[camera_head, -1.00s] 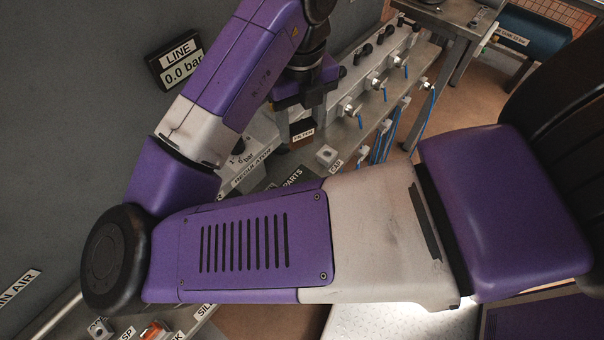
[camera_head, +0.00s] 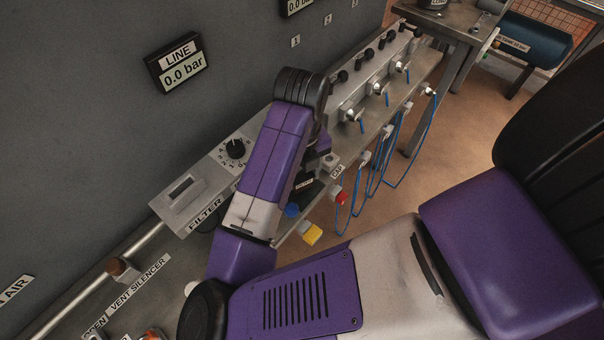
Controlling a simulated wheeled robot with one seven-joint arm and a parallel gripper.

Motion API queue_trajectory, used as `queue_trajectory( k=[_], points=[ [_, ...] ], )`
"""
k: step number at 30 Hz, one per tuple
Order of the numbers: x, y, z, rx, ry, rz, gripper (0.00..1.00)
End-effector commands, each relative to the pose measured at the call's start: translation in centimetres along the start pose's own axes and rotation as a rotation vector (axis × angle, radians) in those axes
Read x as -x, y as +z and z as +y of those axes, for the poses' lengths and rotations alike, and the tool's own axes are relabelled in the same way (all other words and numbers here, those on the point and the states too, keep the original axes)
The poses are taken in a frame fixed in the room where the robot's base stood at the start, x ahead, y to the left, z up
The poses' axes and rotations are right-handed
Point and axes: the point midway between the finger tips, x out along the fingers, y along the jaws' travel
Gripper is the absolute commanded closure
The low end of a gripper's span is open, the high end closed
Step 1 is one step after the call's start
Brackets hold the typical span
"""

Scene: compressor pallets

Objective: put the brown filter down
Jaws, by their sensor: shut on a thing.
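The brown filter (camera_head: 305,185) shows only as a small dark labelled patch beside my forearm, low over the parts area of the bench. Its lettering is too small to read surely. My gripper (camera_head: 306,173) is mostly hidden behind my arm and is shut on the filter. I cannot tell whether the filter touches the bench. The grey housing (camera_head: 178,203) with a rectangular opening and a FILTER label stands to the left, apart from my gripper.
A small metal cap (camera_head: 329,160) with a CAP label is close to the right. A regulator knob (camera_head: 236,149) is left. Valves and hanging blue hoses (camera_head: 373,170) are beyond.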

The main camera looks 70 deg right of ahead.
Motion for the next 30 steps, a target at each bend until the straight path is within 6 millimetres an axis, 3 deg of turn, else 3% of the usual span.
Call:
queue_trajectory(
  k=[13, 14, 16, 30],
  points=[
    [-0.7, 0.0, 0.0, -0.001, 0.001, -0.001, 1.0],
    [-0.6, 0.0, 0.0, -0.001, 0.0, -0.001, 0.43],
    [-0.5, 0.0, 0.0, -0.001, 0.0, -0.001, 0.3],
    [0.3, 0.1, 0.0, -0.001, 0.0, -0.002, 0.27]
  ],
)
